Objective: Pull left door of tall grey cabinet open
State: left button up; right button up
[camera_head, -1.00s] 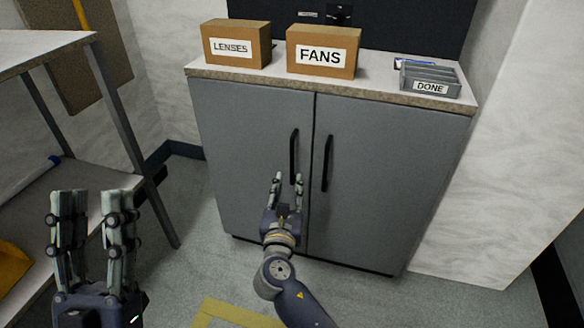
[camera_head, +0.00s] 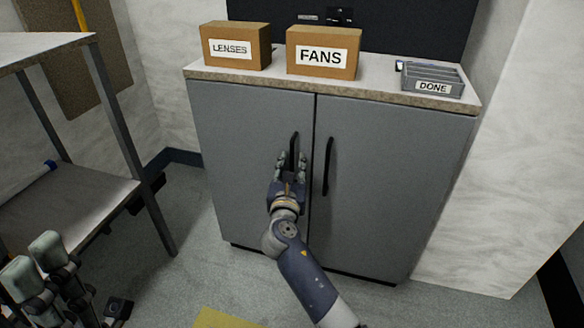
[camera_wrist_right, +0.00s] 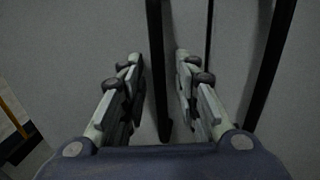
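The tall grey cabinet has a left door (camera_head: 235,150) and a right door (camera_head: 390,170), both closed. The left door's black vertical handle (camera_head: 294,143) is partly hidden behind my right gripper (camera_head: 289,156). In the right wrist view this handle (camera_wrist_right: 155,50) runs between the two fingertips of my right gripper (camera_wrist_right: 158,58), with space visible beside it. The fingers are apart, not clamped on it. The right door's handle (camera_head: 327,166) is just to the right. My left gripper (camera_head: 33,259) is at the lower left, away from the cabinet, its fingers apart and empty.
The cabinet top carries a LENSES box (camera_head: 236,46), a FANS box (camera_head: 323,52) and a grey DONE tray (camera_head: 432,80). A metal shelf unit (camera_head: 85,200) stands at the left. The floor before the cabinet (camera_head: 215,270) is clear.

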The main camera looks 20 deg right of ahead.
grip_shut()
jog(key=shift+s+a, duration=0.1)
